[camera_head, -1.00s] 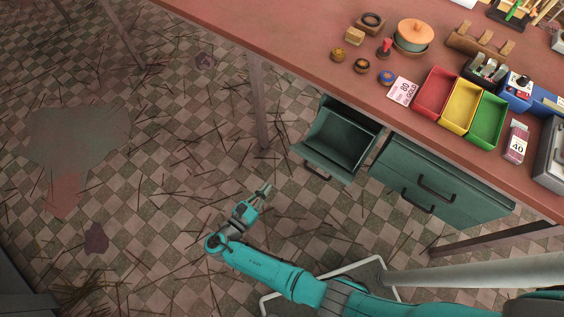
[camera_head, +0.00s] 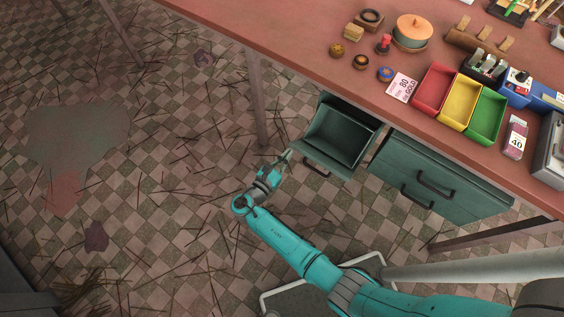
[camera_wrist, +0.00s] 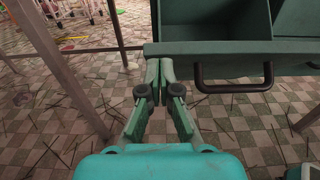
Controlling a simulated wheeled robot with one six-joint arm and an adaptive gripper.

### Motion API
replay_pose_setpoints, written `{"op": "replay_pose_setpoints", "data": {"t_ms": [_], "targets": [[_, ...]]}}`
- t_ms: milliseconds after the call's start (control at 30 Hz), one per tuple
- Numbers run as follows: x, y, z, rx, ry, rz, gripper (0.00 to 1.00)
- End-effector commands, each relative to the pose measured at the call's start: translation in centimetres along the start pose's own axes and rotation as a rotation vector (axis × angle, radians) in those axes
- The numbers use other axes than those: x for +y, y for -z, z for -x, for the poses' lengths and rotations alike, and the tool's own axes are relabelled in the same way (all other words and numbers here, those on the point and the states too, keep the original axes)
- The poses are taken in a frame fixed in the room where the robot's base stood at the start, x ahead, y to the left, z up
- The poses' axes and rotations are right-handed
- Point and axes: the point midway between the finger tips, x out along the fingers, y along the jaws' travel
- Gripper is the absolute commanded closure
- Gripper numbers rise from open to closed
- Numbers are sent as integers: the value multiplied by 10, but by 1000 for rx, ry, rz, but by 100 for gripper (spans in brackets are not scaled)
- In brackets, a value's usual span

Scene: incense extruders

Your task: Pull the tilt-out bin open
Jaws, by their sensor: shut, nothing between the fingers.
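The green tilt-out bin (camera_head: 338,138) hangs under the red table and leans outward, with its hollow inside showing from above. Its dark bar handle (camera_head: 316,170) is on the front face. In the wrist view the bin's front rim (camera_wrist: 225,47) crosses the upper part and its handle (camera_wrist: 234,87) is to the right of my fingers. My gripper (camera_head: 286,156) is shut and empty, close to the left end of the bin's front. In the wrist view my gripper's fingertips (camera_wrist: 160,68) meet in front of the left end of the front panel; contact cannot be told.
A green drawer cabinet (camera_head: 440,180) with dark handles stands right of the bin. A table leg (camera_head: 259,105) is left of it. The red tabletop (camera_head: 290,45) above holds coloured trays and small items. The checkered floor at left has scattered sticks and is free of large objects.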

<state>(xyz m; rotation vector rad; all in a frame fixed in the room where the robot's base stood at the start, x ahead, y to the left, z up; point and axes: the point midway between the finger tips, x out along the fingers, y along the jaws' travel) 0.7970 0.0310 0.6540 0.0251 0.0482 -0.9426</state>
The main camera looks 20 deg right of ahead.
Motion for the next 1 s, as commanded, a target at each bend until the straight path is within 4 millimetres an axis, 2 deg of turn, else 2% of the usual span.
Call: {"op": "replay_pose_setpoints", "data": {"t_ms": [367,633,1000], "targets": [[0,-2,-2,0,0,1,100],[-1,-19,-16,0,1,0,100],[-1,-17,-16,0,0,1,100]]}}
